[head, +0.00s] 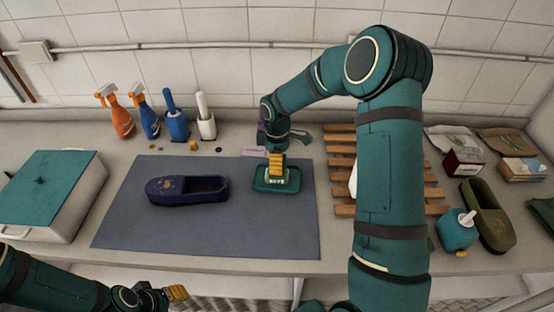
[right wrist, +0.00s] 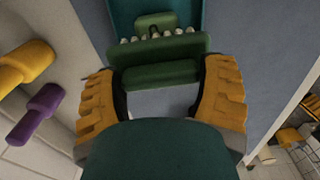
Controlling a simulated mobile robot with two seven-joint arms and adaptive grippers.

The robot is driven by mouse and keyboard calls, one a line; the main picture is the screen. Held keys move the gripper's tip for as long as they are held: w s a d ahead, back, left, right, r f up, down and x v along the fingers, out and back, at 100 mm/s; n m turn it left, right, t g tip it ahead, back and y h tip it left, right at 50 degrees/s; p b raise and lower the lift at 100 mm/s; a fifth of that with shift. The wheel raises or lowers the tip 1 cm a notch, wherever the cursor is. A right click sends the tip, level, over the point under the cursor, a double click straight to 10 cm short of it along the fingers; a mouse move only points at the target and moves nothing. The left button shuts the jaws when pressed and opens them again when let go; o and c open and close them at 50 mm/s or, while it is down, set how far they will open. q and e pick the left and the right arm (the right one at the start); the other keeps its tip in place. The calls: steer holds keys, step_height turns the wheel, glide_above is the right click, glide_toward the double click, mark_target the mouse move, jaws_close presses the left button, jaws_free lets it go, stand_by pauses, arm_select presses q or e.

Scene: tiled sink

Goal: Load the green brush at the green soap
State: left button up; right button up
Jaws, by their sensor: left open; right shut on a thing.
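My right gripper (head: 276,165) is shut on the green brush (right wrist: 158,75), and it shows large in the right wrist view (right wrist: 160,100). The brush's pale bristles face the green soap (right wrist: 155,20), which sits in a teal dish (head: 262,184) on the grey mat. The bristles are at or very near the soap; I cannot tell whether they touch. In the head view the gripper hides much of the brush and soap. My left gripper (head: 175,293) is open and empty at the lower left, in front of the counter.
A dark blue shoe (head: 160,194) lies on the mat (head: 200,237), left of the dish. Spray bottles (head: 122,118) and blue and white handled holders (head: 177,125) stand behind. A wooden rack (head: 343,165), a soap pump (head: 457,231) and an olive shoe (head: 490,220) are at the right.

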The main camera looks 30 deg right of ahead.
stand_by(0.5)
steer(key=shift+r+p, duration=2.4)
steer(key=shift+r, duration=1.1)
